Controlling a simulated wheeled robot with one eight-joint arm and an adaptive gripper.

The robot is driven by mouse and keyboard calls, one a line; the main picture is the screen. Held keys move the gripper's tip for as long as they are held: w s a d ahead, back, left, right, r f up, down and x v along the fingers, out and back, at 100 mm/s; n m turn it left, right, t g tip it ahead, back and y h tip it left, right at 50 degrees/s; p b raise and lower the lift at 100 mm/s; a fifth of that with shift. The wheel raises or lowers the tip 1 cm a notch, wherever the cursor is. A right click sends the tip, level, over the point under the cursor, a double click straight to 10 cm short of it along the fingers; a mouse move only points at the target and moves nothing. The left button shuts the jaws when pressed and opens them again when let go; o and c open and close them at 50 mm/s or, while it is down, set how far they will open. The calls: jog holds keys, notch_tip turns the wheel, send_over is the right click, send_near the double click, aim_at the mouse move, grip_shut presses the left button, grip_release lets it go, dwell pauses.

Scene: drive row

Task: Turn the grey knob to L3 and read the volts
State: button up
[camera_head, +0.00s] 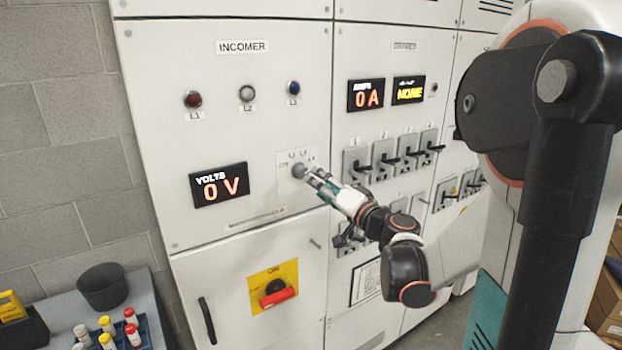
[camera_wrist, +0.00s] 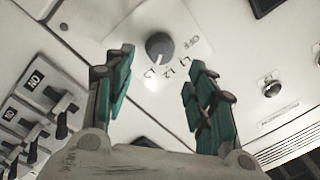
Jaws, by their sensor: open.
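The round grey knob (camera_head: 298,170) sits on a white plate on the INCOMER panel. In the wrist view the knob (camera_wrist: 159,46) shows just beyond and between my fingertips, with OFF and L marks around it; I cannot tell for sure which mark it points to. My gripper (camera_head: 312,178) is open close in front of the knob. In the wrist view its green-padded fingers (camera_wrist: 160,65) stand apart, one on each side, with nothing held. The volts display (camera_head: 219,185) reads 0 V in orange digits.
Red, clear and blue lamps (camera_head: 247,93) are above. A red handle (camera_head: 277,297) on a yellow plate is below. Black-levered switches (camera_head: 384,158) and a 0 A display (camera_head: 366,96) are to the right. A table with a black pot (camera_head: 103,287) stands at lower left.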

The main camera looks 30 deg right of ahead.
jog(key=shift+s+d+f, duration=0.1)
jog(key=shift+s, duration=1.05)
jog(key=shift+s+d, duration=0.1)
jog(key=shift+s, duration=1)
